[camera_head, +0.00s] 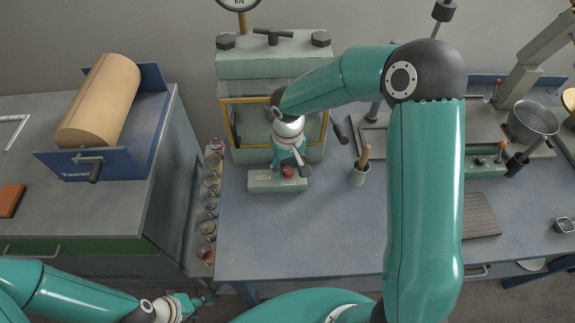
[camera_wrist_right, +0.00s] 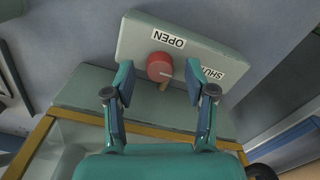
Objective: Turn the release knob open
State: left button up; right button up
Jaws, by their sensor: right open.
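The red release knob (camera_wrist_right: 159,67) sits on a pale green block (camera_wrist_right: 135,40) with an OPEN label (camera_wrist_right: 168,39) and a partly covered SHUT label (camera_wrist_right: 213,74). A pale mark and small tan part show at its edge; I cannot tell its exact setting. In the head view the knob (camera_head: 287,172) is on the block at the press's foot. My right gripper (camera_head: 291,168) is over it, open; in the wrist view its fingers (camera_wrist_right: 160,88) stand either side of the knob's line, apart from it. My left gripper (camera_head: 194,304) is low at left, away from the knob, its jaws too small to read.
The press (camera_head: 270,67) with a yellow-edged guard stands behind the block. A cup with a wooden handle (camera_head: 359,175) stands to the right. Several jars (camera_head: 211,186) line the bench's left edge. The blue bench top (camera_head: 300,235) is clear in front of the block.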

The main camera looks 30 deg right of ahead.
jog(key=shift+f, duration=0.3)
grip_shut()
